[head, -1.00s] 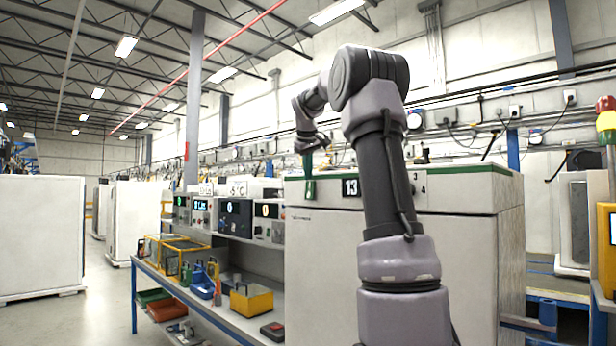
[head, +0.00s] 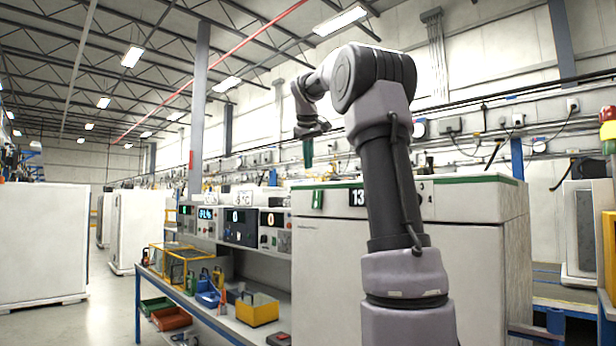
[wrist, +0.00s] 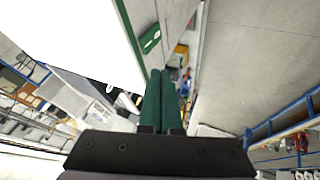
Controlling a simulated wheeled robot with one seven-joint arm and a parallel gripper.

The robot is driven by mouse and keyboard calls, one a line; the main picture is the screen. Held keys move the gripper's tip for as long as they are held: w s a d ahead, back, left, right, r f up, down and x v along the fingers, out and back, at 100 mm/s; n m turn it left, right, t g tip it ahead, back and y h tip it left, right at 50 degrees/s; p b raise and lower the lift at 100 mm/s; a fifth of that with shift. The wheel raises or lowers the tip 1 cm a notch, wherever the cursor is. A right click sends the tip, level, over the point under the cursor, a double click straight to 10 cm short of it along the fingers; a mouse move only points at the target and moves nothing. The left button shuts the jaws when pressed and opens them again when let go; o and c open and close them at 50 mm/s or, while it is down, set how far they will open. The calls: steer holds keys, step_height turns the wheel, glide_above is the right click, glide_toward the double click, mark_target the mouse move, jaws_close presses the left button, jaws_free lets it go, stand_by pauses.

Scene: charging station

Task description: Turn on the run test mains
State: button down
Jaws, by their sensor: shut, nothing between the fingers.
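My gripper (head: 307,152) is shut and empty, its green fingers pointing down above the front left of a white cabinet (head: 350,265). In the wrist view the two green fingers (wrist: 163,102) lie side by side. A small green part (head: 317,199) is on the cabinet's top front strip, below and apart from my fingers; it also shows in the wrist view (wrist: 151,40). Left of the cabinet, instrument panels with lit displays (head: 240,224) stand on a bench. I cannot read any label that marks the run test mains switch.
A blue-framed bench (head: 205,325) holds a yellow box (head: 257,309), blue bins and a yellow-framed case. White cabinets (head: 42,243) stand at the left, with open floor (head: 108,315) between them and the bench. A black number plate is partly hidden behind my arm.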

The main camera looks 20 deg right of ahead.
steer(key=v, duration=0.3)
steer(key=shift+s+d+r, duration=0.15)
steer(key=shift+d+r, duration=0.1)
steer(key=shift+r, duration=0.15)
steer(key=s+a+f+m+y, duration=0.1)
steer(key=s+a+f, duration=0.35)
steer(key=s, duration=0.25)
steer(key=s+a+f+m+y, duration=0.1)
steer(key=s+a+f, duration=0.3)
steer(key=s+a, duration=0.25)
steer(key=s+a+f+m+y, duration=0.1)
steer(key=s+a+f+m, duration=0.1)
steer(key=s+f, duration=0.6)
steer(key=s+a+f+m+y, duration=0.2)
steer(key=s+a+f, duration=0.2)
steer(key=s+f, duration=0.4)
step_height(320, 180, down, 3)
steer(key=shift+s+r+t, duration=0.2)
steer(key=shift+s+t, duration=0.2)
